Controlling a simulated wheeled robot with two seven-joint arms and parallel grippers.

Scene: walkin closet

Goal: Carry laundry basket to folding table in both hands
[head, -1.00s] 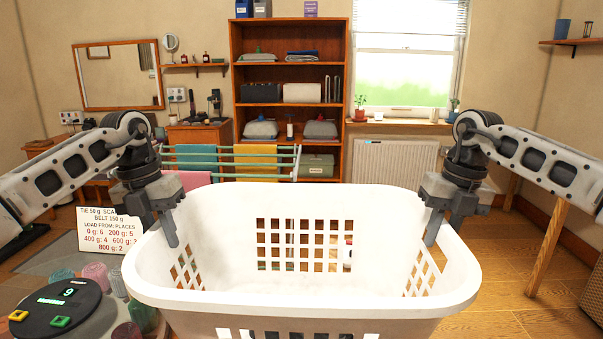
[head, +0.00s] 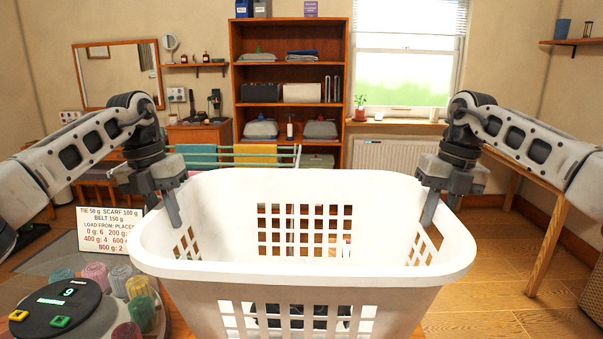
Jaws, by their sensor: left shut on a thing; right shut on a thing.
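The white laundry basket (head: 300,277) with square-holed walls is in front of me in the middle of the head view, upright. Its visible inside looks empty, though the bottom is mostly hidden by the near wall. My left gripper (head: 168,205) is shut on the basket's left rim. My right gripper (head: 440,203) is shut on its right rim. A wooden surface shows at the basket's lower left; I cannot tell whether the basket touches it. I cannot tell which surface is the folding table.
A scale (head: 62,304) with a digit display and several rolled cloths (head: 142,312) stand close at the lower left, beside a white sign (head: 108,230). A drying rack (head: 235,152) and shelf unit (head: 290,75) are behind.

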